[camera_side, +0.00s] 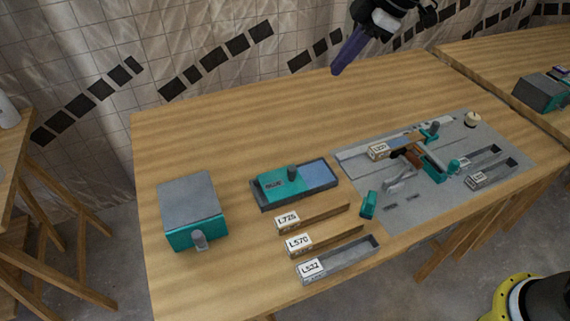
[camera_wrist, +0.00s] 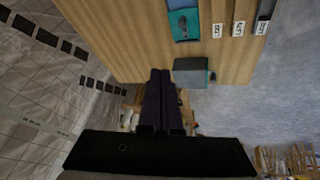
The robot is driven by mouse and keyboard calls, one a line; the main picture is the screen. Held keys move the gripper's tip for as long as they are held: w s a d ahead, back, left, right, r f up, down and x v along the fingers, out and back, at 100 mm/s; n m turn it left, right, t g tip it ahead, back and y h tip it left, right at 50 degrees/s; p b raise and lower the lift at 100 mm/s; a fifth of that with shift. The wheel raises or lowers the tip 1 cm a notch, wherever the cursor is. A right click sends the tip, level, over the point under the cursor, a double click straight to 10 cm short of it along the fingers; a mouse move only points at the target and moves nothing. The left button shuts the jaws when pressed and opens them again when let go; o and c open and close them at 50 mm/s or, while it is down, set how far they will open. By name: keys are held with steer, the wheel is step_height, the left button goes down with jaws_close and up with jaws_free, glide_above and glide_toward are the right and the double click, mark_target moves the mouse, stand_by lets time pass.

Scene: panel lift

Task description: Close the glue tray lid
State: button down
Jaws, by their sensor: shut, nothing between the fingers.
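The glue tray (camera_side: 331,185) is a dark shallow box on the table, left of its middle in the side view. Its teal sliding lid (camera_side: 268,188), with a label and a dark upright knob (camera_side: 291,172), covers the left part. The right part is open and shows a blue inside. In the wrist view the lid (camera_wrist: 184,28) is at the top. My gripper (camera_side: 337,70) has long purple fingers, shut and empty, over the table's back edge, well away from the tray. The fingers also show in the wrist view (camera_wrist: 160,73).
A grey-topped teal box (camera_side: 192,205) with a front knob stands left of the tray. Labelled slots (camera_side: 340,260) lie in front of it. A grey panel (camera_side: 420,200) with clamps and tools is on the right. The table's back is clear.

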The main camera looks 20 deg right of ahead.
steer(key=w+a+f+n+g, duration=0.15)
steer(key=w+a+f, duration=0.25)
steer(key=a+f, duration=0.55)
steer(key=g, duration=0.2)
glide_above(277, 181)
step_height(277, 181, down, 8)
steer(key=shift+t, duration=0.25)
steer(key=x, duration=0.9)
steer(key=shift+s+d+f, duration=0.2)
steer(key=shift+d+f, duration=0.15)
steer(key=shift+f, duration=0.05)
steer(key=d, duration=0.2)
steer(key=shift+s+d+r, duration=0.25)
steer(key=shift+d, duration=0.15)
steer(key=shift+s+d, duration=0.1)
steer(key=shift+d, duration=0.55)
steer(key=shift+d, duration=0.1)
steer(key=d, duration=0.9)
steer(key=shift+d, duration=0.25)
